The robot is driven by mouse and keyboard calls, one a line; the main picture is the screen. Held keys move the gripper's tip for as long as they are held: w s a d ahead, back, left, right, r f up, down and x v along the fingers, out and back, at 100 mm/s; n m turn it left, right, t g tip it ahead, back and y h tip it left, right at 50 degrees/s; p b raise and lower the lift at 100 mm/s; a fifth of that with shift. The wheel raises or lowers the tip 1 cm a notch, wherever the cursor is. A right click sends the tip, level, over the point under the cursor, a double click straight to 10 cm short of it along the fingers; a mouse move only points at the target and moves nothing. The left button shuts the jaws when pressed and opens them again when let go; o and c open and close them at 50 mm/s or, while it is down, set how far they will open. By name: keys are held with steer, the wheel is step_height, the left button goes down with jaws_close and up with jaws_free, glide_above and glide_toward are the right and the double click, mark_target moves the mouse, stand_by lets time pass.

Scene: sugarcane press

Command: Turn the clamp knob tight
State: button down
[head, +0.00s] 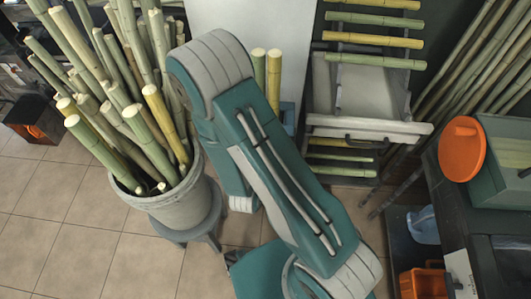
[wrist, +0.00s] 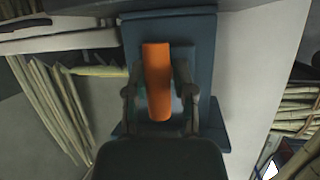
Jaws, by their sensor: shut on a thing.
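The orange clamp knob (wrist: 157,80) shows in the wrist view as a long bar in front of a blue backing block (wrist: 202,50). My gripper (wrist: 160,72) has one finger on each side of the knob and is shut on it. In the head view my own arm hides the gripper and knob. Part of a blue block (head: 288,117) shows behind the arm there, with two upright cane pieces (head: 273,78) above it.
A grey bucket of cane (head: 175,207) stands on a stool at the left. A rack holding cane (head: 372,42) is at the back. At the right, an orange disc (head: 462,149) sits beside a green machine (head: 503,165). Tiled floor (head: 75,255) is clear at the lower left.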

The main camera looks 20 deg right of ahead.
steer(key=shift+c, duration=2.3)
jaws_free()
